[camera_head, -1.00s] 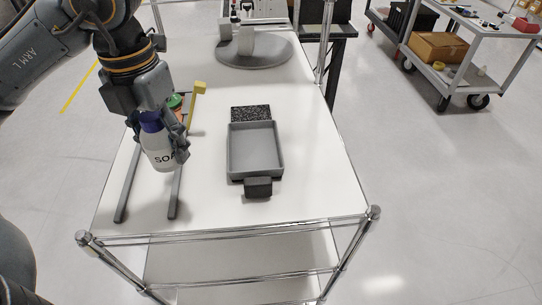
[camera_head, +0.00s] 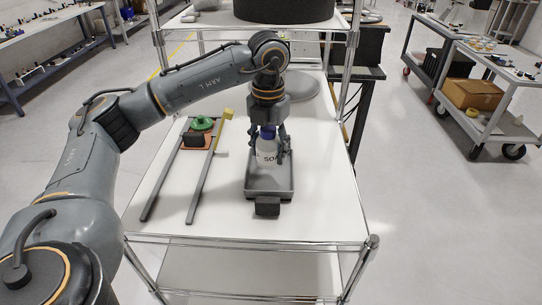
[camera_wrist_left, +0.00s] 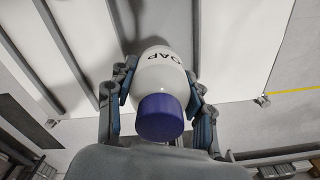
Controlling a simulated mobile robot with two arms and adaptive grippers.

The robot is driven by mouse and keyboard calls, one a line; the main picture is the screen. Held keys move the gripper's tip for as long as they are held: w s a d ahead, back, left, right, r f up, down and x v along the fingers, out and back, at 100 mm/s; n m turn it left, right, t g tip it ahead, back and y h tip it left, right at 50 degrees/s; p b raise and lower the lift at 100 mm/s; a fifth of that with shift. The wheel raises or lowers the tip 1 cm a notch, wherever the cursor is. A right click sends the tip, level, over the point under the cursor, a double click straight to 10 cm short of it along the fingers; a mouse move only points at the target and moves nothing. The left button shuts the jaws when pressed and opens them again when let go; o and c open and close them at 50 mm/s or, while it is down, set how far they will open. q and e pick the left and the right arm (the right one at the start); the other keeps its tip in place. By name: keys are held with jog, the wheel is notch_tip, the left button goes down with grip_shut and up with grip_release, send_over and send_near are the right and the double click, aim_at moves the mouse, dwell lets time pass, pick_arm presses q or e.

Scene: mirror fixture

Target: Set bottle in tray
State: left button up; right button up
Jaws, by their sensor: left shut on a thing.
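A white soap bottle (camera_head: 267,153) with a blue cap stands about upright over the grey tray (camera_head: 255,188) on the white cart top. My left gripper (camera_head: 268,140) comes down from above and is shut on the bottle. In the left wrist view, the bottle (camera_wrist_left: 163,80) sits between the two fingers of the gripper (camera_wrist_left: 162,92), its blue cap toward the camera. The bottle's lower end is within the tray's outline in the head view. I cannot tell whether it touches the tray floor. My right gripper is not in view.
A dark block (camera_head: 267,206) is at the tray's front edge. Two grey rails (camera_head: 202,183) lie to the left, with a green-topped item (camera_head: 201,123) and a yellow piece (camera_head: 225,117) near their far end. A round grey disc (camera_head: 300,86) is behind. The cart's right side is clear.

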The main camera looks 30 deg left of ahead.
aim_at(270, 159)
pick_arm(q)
jog(key=shift+w+a+f, duration=0.3)
jog(key=shift+w+f, duration=0.3)
jog(key=shift+f, duration=0.15)
jog(key=shift+w+a+f, duration=0.1)
jog(key=shift+w+f, duration=0.1)
jog(key=shift+f, duration=0.1)
jog(key=f, duration=0.1)
jog(key=f+p, duration=0.2)
jog(key=shift+w+a, duration=0.1)
jog(key=shift+w, duration=0.15)
jog(key=shift+f, duration=0.6)
jog(key=o, duration=1.2)
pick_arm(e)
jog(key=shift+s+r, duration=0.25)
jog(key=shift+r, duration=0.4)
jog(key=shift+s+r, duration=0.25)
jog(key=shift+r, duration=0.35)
pick_arm(q)
jog(key=shift+r, duration=0.15)
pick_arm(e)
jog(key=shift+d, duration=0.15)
